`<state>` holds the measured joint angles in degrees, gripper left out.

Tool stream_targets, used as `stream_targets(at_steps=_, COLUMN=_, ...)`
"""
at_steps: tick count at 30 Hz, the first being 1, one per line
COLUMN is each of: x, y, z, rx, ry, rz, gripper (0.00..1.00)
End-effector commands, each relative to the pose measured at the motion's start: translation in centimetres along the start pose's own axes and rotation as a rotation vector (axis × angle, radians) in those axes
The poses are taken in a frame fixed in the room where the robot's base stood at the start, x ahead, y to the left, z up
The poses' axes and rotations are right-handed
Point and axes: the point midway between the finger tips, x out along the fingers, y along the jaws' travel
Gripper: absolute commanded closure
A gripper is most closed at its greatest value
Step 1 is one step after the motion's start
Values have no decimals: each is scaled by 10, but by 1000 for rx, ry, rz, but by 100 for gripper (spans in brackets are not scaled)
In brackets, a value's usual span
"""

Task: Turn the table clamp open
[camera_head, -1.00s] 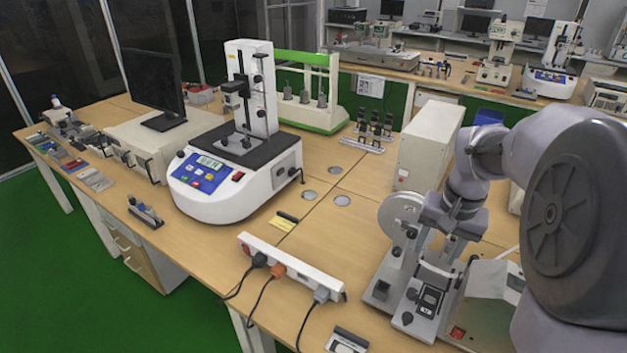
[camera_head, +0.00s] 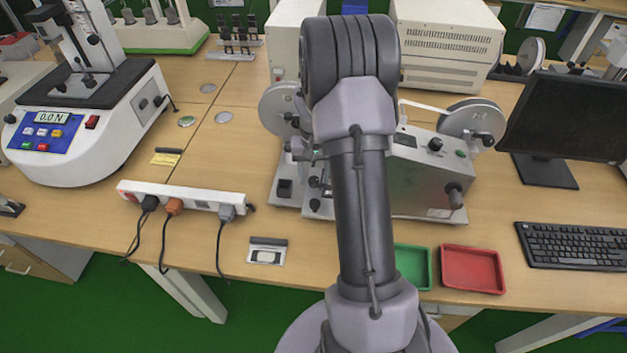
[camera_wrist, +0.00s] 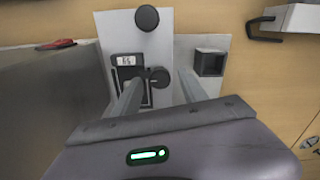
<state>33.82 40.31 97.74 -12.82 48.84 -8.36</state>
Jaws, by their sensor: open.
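In the wrist view, my gripper (camera_wrist: 160,78) is open, with its two grey fingers reaching over a light metal plate. A small round black knob (camera_wrist: 160,77) shows between the fingertips; I cannot tell whether they touch it. A larger black knob (camera_wrist: 147,18) sits farther up the same plate. A small panel with a display (camera_wrist: 127,60) is left of the small knob. I cannot tell which knob is the table clamp. In the head view, the small bench device (camera_head: 285,188) is partly hidden by my arm, which also hides my gripper.
A grey machine (camera_head: 428,170) with a reel (camera_head: 470,118) stands right of the device. A power strip (camera_head: 185,196) with cables is at left. A green tray (camera_head: 413,266), a red tray (camera_head: 472,269), a keyboard (camera_head: 575,245) and a monitor (camera_head: 568,115) are at right.

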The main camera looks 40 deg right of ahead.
Motion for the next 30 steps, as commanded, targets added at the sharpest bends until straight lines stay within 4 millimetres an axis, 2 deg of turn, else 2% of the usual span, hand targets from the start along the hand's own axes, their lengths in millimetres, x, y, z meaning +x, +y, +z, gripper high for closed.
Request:
stream_targets(at_steps=9, x=3, y=0, z=0, rx=0, ry=1, rz=0, gripper=52)
stream_targets(at_steps=15, x=3, y=0, z=0, rx=0, ry=0, rz=0, gripper=91)
stream_targets(at_steps=17, x=3, y=0, z=0, rx=0, ry=0, rz=0, gripper=100)
stream_targets(at_steps=24, x=3, y=0, z=0, rx=-13, ry=0, rz=0, gripper=100)
stream_targets(at_steps=30, x=2, y=0, z=1, rx=-91, ry=-2, rz=0, gripper=100)
